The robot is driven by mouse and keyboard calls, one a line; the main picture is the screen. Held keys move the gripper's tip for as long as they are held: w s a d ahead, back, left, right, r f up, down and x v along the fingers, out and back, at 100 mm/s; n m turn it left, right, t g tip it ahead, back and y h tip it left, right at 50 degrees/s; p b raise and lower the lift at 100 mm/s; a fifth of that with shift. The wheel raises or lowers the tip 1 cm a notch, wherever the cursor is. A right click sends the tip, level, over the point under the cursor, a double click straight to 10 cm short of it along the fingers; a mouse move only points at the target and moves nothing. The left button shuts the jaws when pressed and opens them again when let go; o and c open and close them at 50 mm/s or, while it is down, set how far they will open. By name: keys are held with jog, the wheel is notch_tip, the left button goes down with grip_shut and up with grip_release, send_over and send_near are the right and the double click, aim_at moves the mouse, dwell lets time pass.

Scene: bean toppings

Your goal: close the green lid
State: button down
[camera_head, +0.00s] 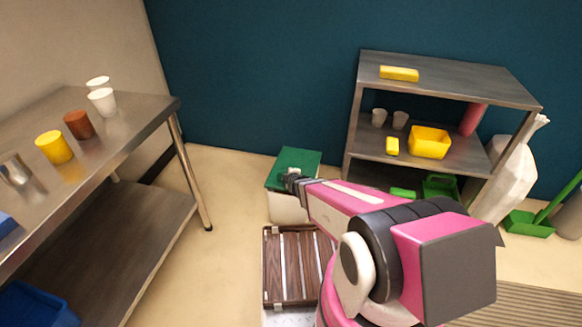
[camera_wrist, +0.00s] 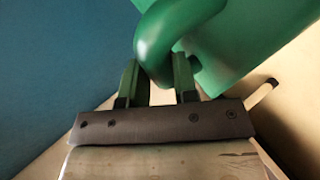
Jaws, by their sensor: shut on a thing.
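The green lid (camera_head: 299,160) sits at the top of a white bin (camera_head: 287,209) on the floor by the blue wall. It looks tilted, and I cannot tell how far it stands open. My gripper (camera_head: 289,178) is at the lid's front side, partly hidden by my arm. In the wrist view, the lid (camera_wrist: 262,42) fills the upper right, and its rounded green handle (camera_wrist: 163,38) lies between the two fingers of my gripper (camera_wrist: 158,72), which is shut on it.
A brown slatted crate (camera_head: 288,262) stands in front of the bin. A metal table (camera_head: 135,110) with cups is on the left. A metal shelf (camera_head: 450,83) with yellow containers is on the right. Floor between table and crate is clear.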

jog(key=shift+s+a+f, duration=0.1)
jog(key=shift+s+f, duration=0.2)
jog(key=shift+f, duration=0.6)
jog(key=shift+s+a+f, duration=0.1)
jog(key=shift+s+f, duration=0.15)
jog(key=shift+f, duration=0.75)
jog(key=c, duration=0.9)
grip_release()
jog(key=shift+s+d+r, duration=0.1)
jog(key=shift+s+r, duration=0.1)
jog(key=shift+r, duration=0.05)
jog(key=v, duration=1)
jog(key=shift+s+r, duration=0.15)
jog(key=shift+s, duration=0.05)
